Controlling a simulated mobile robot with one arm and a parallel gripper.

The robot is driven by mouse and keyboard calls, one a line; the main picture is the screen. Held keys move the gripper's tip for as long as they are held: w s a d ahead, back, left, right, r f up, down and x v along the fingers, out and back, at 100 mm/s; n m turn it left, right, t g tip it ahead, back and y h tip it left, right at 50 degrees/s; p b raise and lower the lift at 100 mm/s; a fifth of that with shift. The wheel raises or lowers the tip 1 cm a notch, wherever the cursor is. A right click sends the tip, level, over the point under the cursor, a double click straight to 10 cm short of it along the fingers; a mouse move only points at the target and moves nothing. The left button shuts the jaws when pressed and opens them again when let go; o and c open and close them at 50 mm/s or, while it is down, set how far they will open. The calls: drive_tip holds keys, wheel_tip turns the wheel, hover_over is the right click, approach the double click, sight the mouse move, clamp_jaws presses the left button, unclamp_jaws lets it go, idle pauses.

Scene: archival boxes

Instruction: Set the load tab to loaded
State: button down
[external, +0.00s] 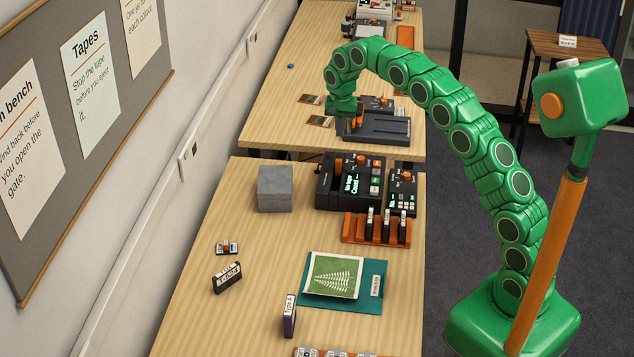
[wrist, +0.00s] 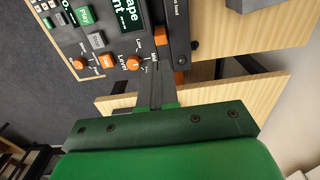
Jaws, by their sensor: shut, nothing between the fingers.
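The tape machine (external: 343,192) is a black unit on the near bench, with a lit display reading "No tape". The wrist view shows its display, an orange Level knob (wrist: 134,62) and a dark side strip (wrist: 177,25) with small lettering ending in "load".
A small control panel (external: 402,192) adjoins the machine. An orange rack (external: 376,230) of tapes stands in front, and a grey block (external: 275,189) to the left. Another dark machine (external: 378,128) sits on the far bench across a gap. The near bench's left side has free room.

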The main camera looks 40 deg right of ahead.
drive_tip(key=shift+r, duration=2.2)
drive_tip(key=s+d+r+n, duration=0.15)
drive_tip(key=s+r, duration=0.25)
drive_tip(key=s, duration=0.9)
drive_tip(key=s+d+r+n, duration=0.1)
drive_tip(key=s+r+n, duration=0.25)
drive_tip(key=s, duration=0.95)
drive_tip(key=s+d+f+n+g, duration=0.1)
drive_tip(key=s+f+n, duration=0.1)
drive_tip(key=s, duration=1.4)
drive_tip(key=s+f+n, duration=0.2)
drive_tip(key=s+f, duration=0.1)
drive_tip(key=s, duration=1.3)
drive_tip(key=shift+d+f+g, duration=0.2)
drive_tip(key=shift+d+g, duration=0.15)
drive_tip(key=shift+g, duration=0.05)
